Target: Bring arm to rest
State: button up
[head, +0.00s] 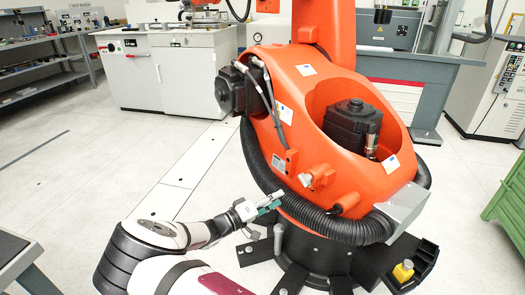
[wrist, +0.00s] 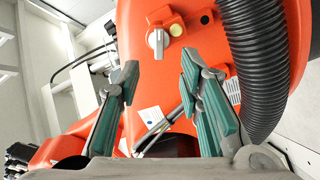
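My arm reaches up from the bottom of the head view, white and dark grey. My gripper (head: 270,203) is at its end, in front of the base of a large orange robot. In the wrist view my gripper (wrist: 158,85) has its two teal-padded fingers spread wide apart. Nothing shows between the fingers except the orange surface behind them. The gripper looks open and empty. In the head view it appears close to the orange robot's black hose; I cannot tell whether they touch.
The large orange robot (head: 320,120) stands directly ahead on a black footed base. A ribbed black hose (head: 340,227) wraps around it. A white cabinet bench (head: 165,75) stands behind left, grey shelves (head: 45,62) at far left, a green crate (head: 507,205) at right. Floor (head: 80,165) at left is clear.

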jog(key=s+d+r+m+g+y, duration=0.2)
jog(key=s+d+r+g+y, duration=0.2)
jog(key=s+d+r+g, duration=0.4)
jog(key=s+d+r+m+g+y, duration=0.35)
jog(key=s+d+r, duration=0.25)
jog(key=s+r, duration=0.4)
jog(key=s+a+r+n+t+y, duration=0.1)
jog(key=s+r+y, duration=0.2)
jog(key=s, duration=0.6)
jog(key=s+a+r+n+t+y, duration=0.1)
jog(key=s+r+n+y, duration=0.15)
jog(key=s, duration=0.75)
jog(key=s+a+r+n+t+y, duration=0.15)
jog(key=s+r, duration=0.25)
jog(key=s, duration=0.5)
notch_tip(320, 180, up, 21)
jog(key=t+p, duration=0.2)
jog(key=p, duration=1.7)
jog(key=shift+d+t+y, duration=0.3)
jog(key=shift+y, duration=0.05)
jog(key=shift+w+m, duration=0.1)
jog(key=shift+m, duration=0.15)
